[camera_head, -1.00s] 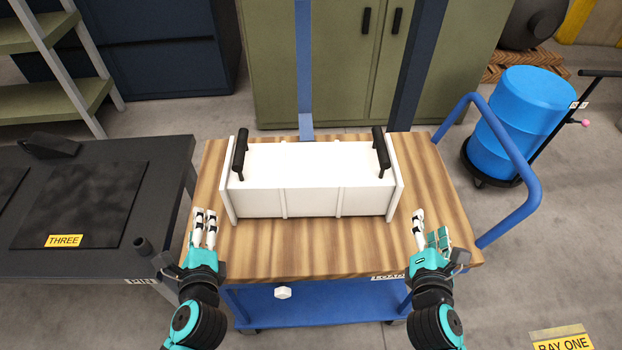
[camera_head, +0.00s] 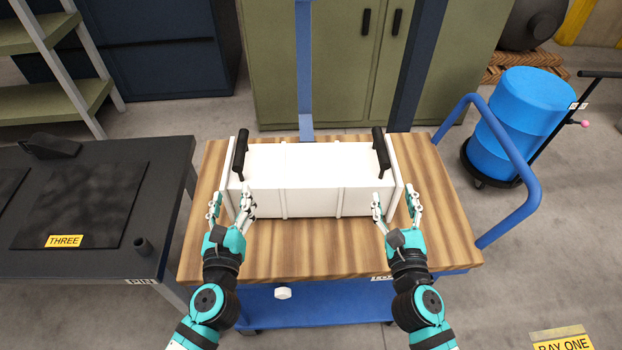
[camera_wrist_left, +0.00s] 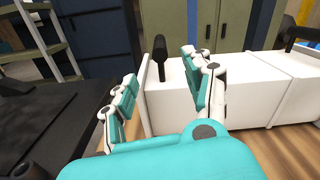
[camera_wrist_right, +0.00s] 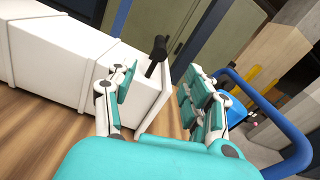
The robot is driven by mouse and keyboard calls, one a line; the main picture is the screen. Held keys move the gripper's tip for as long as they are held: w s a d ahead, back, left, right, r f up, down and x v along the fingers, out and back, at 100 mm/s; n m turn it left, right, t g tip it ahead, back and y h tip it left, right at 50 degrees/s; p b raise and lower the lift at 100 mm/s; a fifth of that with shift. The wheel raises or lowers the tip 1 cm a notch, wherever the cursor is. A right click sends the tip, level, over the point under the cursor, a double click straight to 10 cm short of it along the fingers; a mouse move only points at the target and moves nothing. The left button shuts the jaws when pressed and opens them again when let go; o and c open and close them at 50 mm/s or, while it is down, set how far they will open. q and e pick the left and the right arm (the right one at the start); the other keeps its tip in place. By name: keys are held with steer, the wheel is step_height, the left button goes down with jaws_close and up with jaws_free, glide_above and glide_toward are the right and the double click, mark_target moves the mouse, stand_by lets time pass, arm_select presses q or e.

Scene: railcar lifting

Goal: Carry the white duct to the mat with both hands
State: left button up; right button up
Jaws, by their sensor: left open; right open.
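The white duct (camera_head: 311,180) is a long box lying crosswise on the wooden cart top (camera_head: 330,250), with a black handle at each end. My left gripper (camera_head: 231,205) is open at the duct's left front corner. In the left wrist view its fingers stand either side of the left end plate (camera_wrist_left: 147,95), near the left handle (camera_wrist_left: 160,59). My right gripper (camera_head: 396,205) is open at the right front corner. In the right wrist view its fingers stand either side of the right end plate (camera_wrist_right: 155,100), near the right handle (camera_wrist_right: 156,55). I cannot tell whether either touches it.
A dark table (camera_head: 112,265) on the left carries black mats (camera_head: 88,205), one labelled THREE, and a small cup. The cart has a blue rail (camera_head: 520,150) on its right. A blue barrel (camera_head: 521,125) stands behind it. Green cabinets close off the back.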

mark_target(240, 146)
arm_select(q)
steer(key=w, duration=1.4)
steer(key=shift+w+a, duration=0.3)
arm_select(e)
steer(key=w, duration=1.4)
steer(key=shift+w+a, duration=0.25)
steer(key=shift+w, duration=0.05)
arm_select(q)
jaws_close()
arm_select(e)
steer(key=shift+f, duration=0.1)
jaws_close()
arm_select(q)
steer(key=shift+r, duration=0.15)
arm_select(e)
steer(key=shift+r, duration=0.25)
